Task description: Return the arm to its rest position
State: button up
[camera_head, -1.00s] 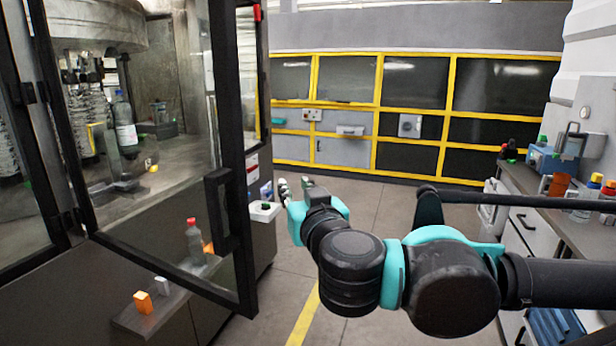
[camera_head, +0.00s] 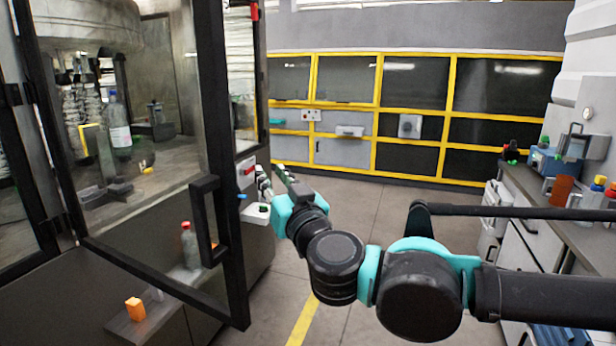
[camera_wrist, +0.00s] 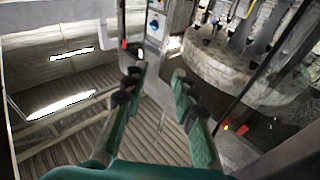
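My gripper (camera_head: 275,180) is at the end of my arm, in the middle of the head view. It is raised beside the open glass door of the labeller machine and to the right of the door's edge. In the wrist view my gripper (camera_wrist: 155,78) has its two fingers spread, with greenish inner pads and nothing between them. The arm reaches in from the right edge of the head view, bent at dark joints with teal covers.
The glass door (camera_head: 222,170) stands open on the left, its black handle (camera_head: 205,220) near my gripper. An orange block (camera_head: 135,309) and a red-capped bottle (camera_head: 190,246) are by the machine. A cluttered counter (camera_head: 545,210) stands right. The middle floor (camera_head: 365,205) is clear.

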jog(key=w+d+f+n+g, duration=0.15)
jog(key=w+f+g, duration=0.25)
jog(key=f, duration=0.7)
jog(key=w+d+f+n+g, duration=0.1)
jog(key=w+f+n+g, duration=0.2)
jog(key=f, duration=0.7)
jog(key=s+d+f+m+g+h, duration=0.3)
jog(key=d+f+m+h, duration=0.1)
jog(key=d+f, duration=0.6)
jog(key=s+d+f+m+g+h, duration=0.3)
jog(key=d+f+m+h, duration=0.1)
jog(key=d+f, duration=0.6)
jog(key=d+m, duration=0.1)
jog(key=d, duration=0.2)
jog(key=shift+s+d+g+h, duration=0.2)
jog(key=shift+s+g+h, duration=0.1)
jog(key=shift+g+h, duration=0.1)
